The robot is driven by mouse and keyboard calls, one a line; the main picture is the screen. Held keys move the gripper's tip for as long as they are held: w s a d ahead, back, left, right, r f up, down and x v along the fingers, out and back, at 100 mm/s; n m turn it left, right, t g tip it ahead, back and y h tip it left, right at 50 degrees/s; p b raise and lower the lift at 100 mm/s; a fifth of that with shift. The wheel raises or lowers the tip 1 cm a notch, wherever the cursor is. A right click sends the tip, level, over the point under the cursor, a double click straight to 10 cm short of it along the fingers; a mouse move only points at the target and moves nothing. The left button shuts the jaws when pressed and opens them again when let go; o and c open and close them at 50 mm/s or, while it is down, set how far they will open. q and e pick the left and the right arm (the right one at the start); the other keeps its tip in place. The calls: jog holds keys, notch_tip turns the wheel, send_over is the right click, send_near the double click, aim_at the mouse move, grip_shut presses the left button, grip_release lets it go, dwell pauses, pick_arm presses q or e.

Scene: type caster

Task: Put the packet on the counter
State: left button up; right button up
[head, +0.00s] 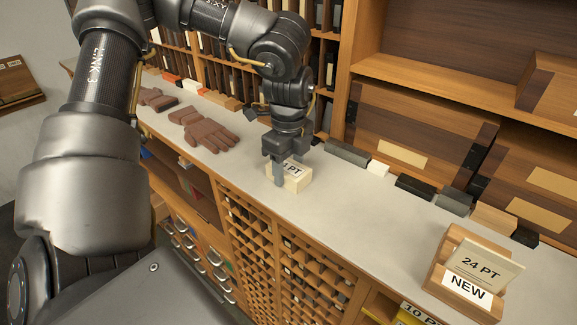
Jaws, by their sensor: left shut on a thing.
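The packet (297,180) is a small cream block with a label ending in "PT", partly covered by my fingers. My left gripper (285,172) points down and is shut on the packet. The packet is at the surface of the grey counter (340,215), near its front edge. I cannot tell whether it rests on the counter or hangs just above it. My right gripper is not in view.
A wooden holder (439,270) with a "24 PT" packet (478,262) and a "NEW" label stands at the right. Brown gloves (208,134) lie at the left. Several small blocks (415,188) line the back. The counter between packet and holder is clear.

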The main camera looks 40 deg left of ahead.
aim_at(289, 167)
pick_arm(q)
jog(key=shift+f, duration=0.1)
jog(key=o, duration=1.5)
jog(key=shift+c, duration=0.2)
jog(key=shift+r, duration=0.3)
notch_tip(289, 167, up, 12)
jog(key=b, duration=0.3)
jog(key=shift+f, duration=0.15)
